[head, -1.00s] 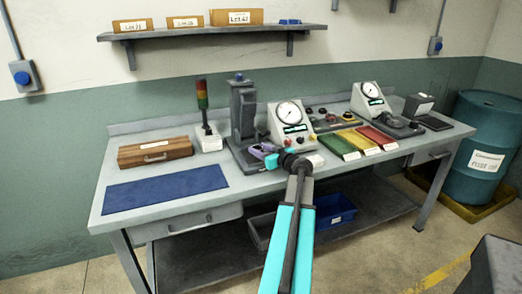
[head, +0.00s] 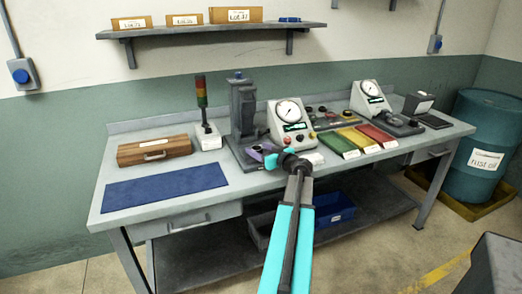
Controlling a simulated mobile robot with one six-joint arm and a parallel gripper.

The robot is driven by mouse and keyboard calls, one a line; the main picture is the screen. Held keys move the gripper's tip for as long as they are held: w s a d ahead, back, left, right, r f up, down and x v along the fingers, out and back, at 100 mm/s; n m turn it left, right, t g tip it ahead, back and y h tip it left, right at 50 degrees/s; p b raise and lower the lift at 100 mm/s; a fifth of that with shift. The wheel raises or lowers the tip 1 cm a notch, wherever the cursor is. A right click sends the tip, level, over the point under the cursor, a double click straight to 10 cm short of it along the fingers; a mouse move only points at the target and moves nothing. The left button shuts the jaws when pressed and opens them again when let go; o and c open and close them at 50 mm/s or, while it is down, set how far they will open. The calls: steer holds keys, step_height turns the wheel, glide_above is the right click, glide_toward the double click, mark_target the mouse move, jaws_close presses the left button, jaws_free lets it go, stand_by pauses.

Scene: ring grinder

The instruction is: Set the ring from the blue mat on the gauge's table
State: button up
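The blue mat (head: 166,187) lies at the left front of the bench, and no ring shows on it. A grey column stand (head: 243,112) with a flat base is beside a white box with a round dial (head: 288,112); its table is largely hidden by my gripper. A second dial box (head: 369,97) stands farther right, with a dark fixture in front. My gripper (head: 262,154) is at the column stand's base, in front of the first dial box. Its fingers are too small and overlapped to read. I cannot make out a ring.
Green, yellow and red trays (head: 362,139) lie right of my arm. A wooden box (head: 154,149) and a signal light (head: 204,112) stand behind the mat. A blue bin (head: 334,212) is on the lower shelf. A blue drum (head: 486,140) stands at the right.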

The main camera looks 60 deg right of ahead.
steer(key=shift+r+p, duration=0.2)
steer(key=shift+p, duration=0.15)
steer(key=b+v, duration=0.2)
steer(key=v, duration=1)
steer(key=shift+b, duration=0.3)
stand_by(0.3)
